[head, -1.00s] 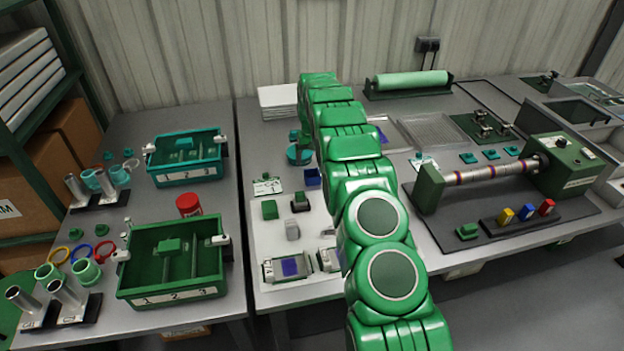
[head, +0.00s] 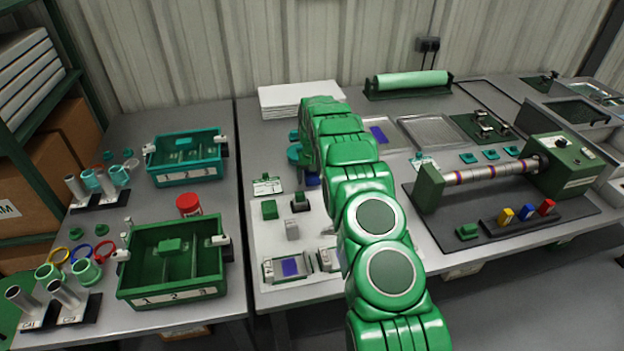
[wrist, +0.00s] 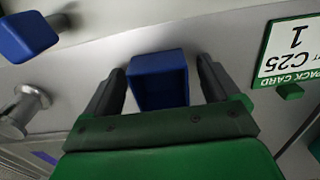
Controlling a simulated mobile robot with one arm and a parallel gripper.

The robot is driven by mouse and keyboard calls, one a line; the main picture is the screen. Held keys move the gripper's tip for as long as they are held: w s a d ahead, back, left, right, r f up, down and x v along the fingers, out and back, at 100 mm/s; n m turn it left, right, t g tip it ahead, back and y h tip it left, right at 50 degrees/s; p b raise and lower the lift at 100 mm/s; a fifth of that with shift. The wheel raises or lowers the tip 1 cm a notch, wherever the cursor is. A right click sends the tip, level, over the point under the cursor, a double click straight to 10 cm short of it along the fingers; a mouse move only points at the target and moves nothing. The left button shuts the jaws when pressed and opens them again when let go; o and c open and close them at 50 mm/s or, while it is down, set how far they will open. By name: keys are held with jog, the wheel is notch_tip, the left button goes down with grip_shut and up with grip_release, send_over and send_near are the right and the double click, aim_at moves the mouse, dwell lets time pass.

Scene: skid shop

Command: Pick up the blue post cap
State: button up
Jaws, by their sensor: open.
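The blue post cap (wrist: 158,82) is a square, hollow, box-like piece. In the wrist view it sits between the two fingers of my gripper (wrist: 162,72). The fingers are open, one on each side of it. A narrow gap shows at the right finger; whether the left finger touches it is hard to tell. In the head view a small part of the blue cap (head: 312,181) shows at the left edge of my arm. My gripper is hidden there behind the arm.
Another blue block (wrist: 27,36) and a metal knobbed part (wrist: 22,112) lie left in the wrist view. The pack card (wrist: 292,50) stands to the right. In the head view a green block (head: 269,209) and a grey block (head: 292,229) are nearby.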

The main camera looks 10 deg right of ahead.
jog(key=c, duration=1)
jog(key=shift+c, duration=0.2)
jog(key=shift+r, duration=0.15)
notch_tip(320, 180, up, 3)
jog(key=shift+r, duration=0.15)
jog(key=s+r, duration=0.9)
jog(key=s, duration=0.5)
jog(key=shift+a+r, duration=0.3)
jog(key=shift+a, duration=0.15)
